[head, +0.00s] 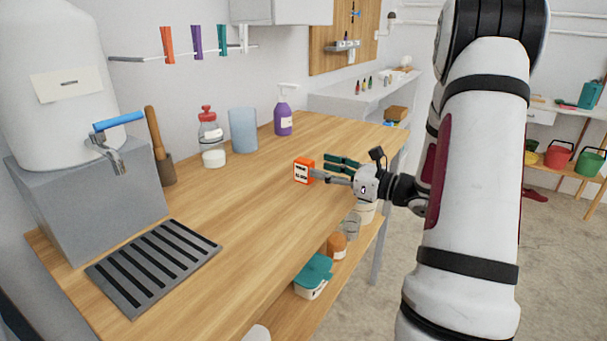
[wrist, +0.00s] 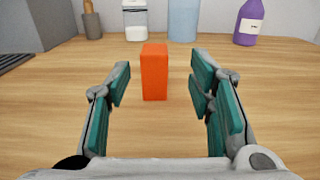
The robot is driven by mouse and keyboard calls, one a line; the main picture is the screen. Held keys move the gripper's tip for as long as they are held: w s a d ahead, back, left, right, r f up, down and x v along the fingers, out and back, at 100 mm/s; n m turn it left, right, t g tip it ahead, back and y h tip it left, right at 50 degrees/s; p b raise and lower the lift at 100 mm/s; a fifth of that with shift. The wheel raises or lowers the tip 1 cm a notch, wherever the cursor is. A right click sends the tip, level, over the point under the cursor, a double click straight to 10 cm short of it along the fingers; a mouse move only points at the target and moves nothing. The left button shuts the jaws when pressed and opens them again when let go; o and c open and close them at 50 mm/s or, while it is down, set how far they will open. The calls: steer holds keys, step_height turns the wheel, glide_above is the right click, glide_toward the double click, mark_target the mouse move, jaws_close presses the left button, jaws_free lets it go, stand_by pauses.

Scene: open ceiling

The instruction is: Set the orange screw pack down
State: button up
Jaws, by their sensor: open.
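The orange screw pack (head: 304,170) stands upright on the wooden tabletop, with a white label on one side in the head view. In the wrist view the pack (wrist: 154,72) stands ahead, between and slightly beyond my fingertips, apart from both fingers. My gripper (head: 335,168) is open and empty, its teal-padded fingers spread low over the table near the pack; it also shows in the wrist view (wrist: 158,82).
A purple pump bottle (head: 283,112), a pale blue cylinder (head: 243,130) and a red-topped jar (head: 211,138) stand behind along the wall. A slotted grey tray (head: 152,266) lies at the left. The wooden table (head: 245,215) is bare around the pack.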

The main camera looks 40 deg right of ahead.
mark_target(312, 165)
steer(key=shift+a+b+x, duration=0.1)
steer(key=shift+b+x, duration=0.2)
steer(key=shift+x, duration=1.25)
steer(key=shift+a+b+x, duration=0.15)
steer(key=shift+b+x, duration=0.15)
steer(key=shift+x, duration=1.25)
steer(key=shift+s+r, duration=0.1)
jaws_close()
